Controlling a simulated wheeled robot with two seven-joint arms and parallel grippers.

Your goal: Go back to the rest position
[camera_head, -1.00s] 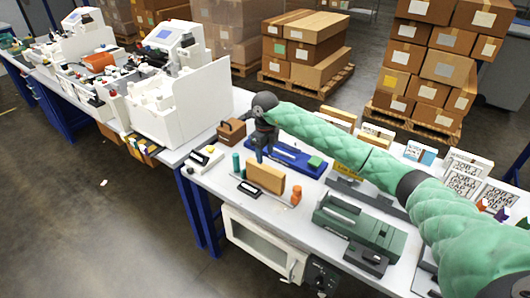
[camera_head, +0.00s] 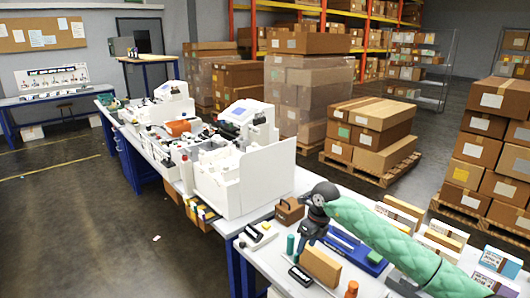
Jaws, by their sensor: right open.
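My right arm comes in from the right in a green quilted sleeve. Its dark right gripper (camera_head: 308,242) points down over the near table, at the left end of the blue flat device (camera_head: 352,250). It looks empty, and the fingertips are small and hard to make out. A teal cylinder (camera_head: 290,244) stands just left of it, and a wooden block (camera_head: 320,266) stands in front. I cannot tell whether the gripper touches anything. My left gripper is not in view.
A brown handled box (camera_head: 289,211) stands behind the gripper. A small black-and-white device (camera_head: 258,235) is to its left and an orange cylinder (camera_head: 351,289) is at the front. White machines (camera_head: 245,170) fill the adjoining bench. Cartons (camera_head: 372,135) stand on pallets behind. The floor at left is open.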

